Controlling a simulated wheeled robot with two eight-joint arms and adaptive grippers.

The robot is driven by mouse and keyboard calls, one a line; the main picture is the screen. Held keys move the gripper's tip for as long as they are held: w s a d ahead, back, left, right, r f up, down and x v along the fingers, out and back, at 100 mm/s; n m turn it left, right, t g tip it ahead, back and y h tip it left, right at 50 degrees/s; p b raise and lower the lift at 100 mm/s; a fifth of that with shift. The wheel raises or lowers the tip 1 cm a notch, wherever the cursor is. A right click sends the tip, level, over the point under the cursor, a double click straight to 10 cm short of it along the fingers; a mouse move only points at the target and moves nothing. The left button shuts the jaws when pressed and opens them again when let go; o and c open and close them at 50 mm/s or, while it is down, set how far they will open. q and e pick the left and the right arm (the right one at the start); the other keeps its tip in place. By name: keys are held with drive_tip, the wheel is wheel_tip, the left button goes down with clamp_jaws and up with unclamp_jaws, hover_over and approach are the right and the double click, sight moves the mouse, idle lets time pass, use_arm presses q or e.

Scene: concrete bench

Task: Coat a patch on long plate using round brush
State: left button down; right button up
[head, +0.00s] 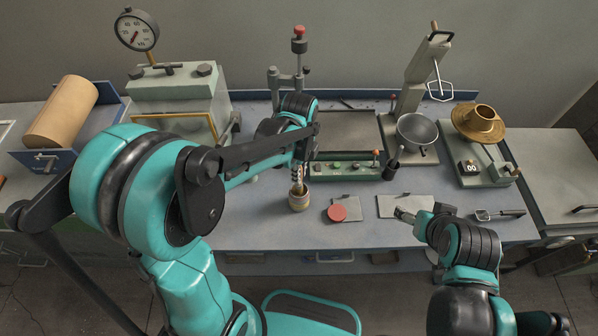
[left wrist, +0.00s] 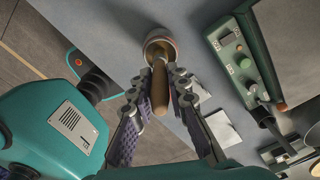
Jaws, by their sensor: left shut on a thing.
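My left gripper (head: 298,178) is shut on the wooden handle of the round brush (left wrist: 160,88). The brush stands upright with its lower end inside a small round pot (head: 299,202); the pot's rim also shows in the left wrist view (left wrist: 152,40). The bristles are hidden in the pot. The long plate (head: 418,202), pale grey and flat, lies on the bench to the right of the pot. My right gripper (head: 402,213) is at the front edge of this plate; its finger opening is too small to judge.
A metal tool (head: 500,214) lies at the right. The bench's front strip (head: 340,238) is clear.

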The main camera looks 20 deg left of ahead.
use_arm(q)
wheel_tip(320, 180, up, 7)
drive_tip(key=p, duration=0.5)
idle(0.4)
drive_tip(key=shift+f, duration=0.1)
idle(0.6)
